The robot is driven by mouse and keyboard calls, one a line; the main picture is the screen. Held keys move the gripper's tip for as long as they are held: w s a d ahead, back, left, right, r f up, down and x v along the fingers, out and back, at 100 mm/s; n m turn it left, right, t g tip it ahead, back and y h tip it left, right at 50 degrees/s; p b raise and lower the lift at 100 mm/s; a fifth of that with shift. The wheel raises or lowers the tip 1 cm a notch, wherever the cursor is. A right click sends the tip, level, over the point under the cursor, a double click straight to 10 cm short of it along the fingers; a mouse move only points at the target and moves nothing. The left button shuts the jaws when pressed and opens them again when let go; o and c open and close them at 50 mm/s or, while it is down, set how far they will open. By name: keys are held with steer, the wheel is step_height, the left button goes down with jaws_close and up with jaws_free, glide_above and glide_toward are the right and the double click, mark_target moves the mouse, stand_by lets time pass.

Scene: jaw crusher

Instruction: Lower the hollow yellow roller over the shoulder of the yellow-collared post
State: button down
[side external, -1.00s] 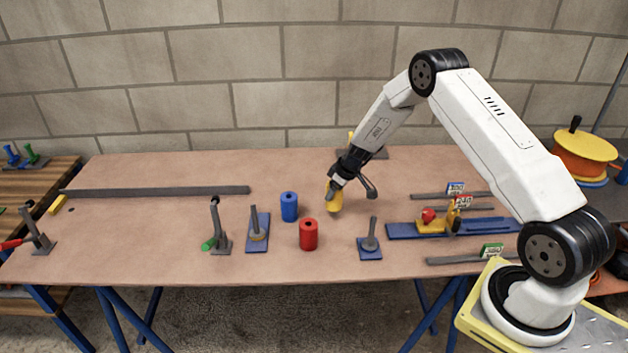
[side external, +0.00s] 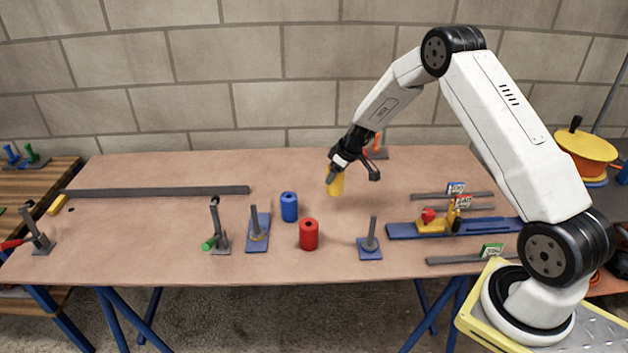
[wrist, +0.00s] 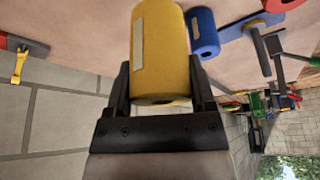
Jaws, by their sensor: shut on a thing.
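My gripper (side external: 338,170) is shut on the hollow yellow roller (side external: 336,185). It appears to hold the roller roughly upright above the bench, behind and to the right of the blue and red rollers. In the wrist view the yellow roller (wrist: 160,45) sits between both fingers, with a pale strip on its side and a dark bore opening at its near end. The post with a dull yellowish collar (side external: 257,235) stands upright on a blue base plate to the left, apart from the roller. A similar post on a blue plate (side external: 370,245) has a grey-looking collar.
A blue roller (side external: 289,206) and a red roller (side external: 308,234) stand between my gripper and the yellowish-collared post. A lever stand with a green grip (side external: 217,230) is just left of that post. A long dark bar (side external: 155,191) lies at back left.

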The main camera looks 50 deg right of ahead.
steer(key=w+a+r+n+y, duration=0.1)
steer(key=w+a+r, duration=0.4)
steer(key=a, duration=0.6)
steer(key=w+a+r+n, duration=0.3)
steer(key=w+a+r, duration=0.2)
steer(key=a, duration=0.6)
steer(key=shift+w+r+n+g+y, duration=0.2)
steer(key=shift+n+g+y, duration=0.1)
steer(key=shift+y, duration=0.1)
steer(key=shift+d+f, duration=0.1)
steer(key=shift+f, duration=0.15)
steer(key=shift+f, duration=2.7)
steer(key=shift+f, duration=2.95)
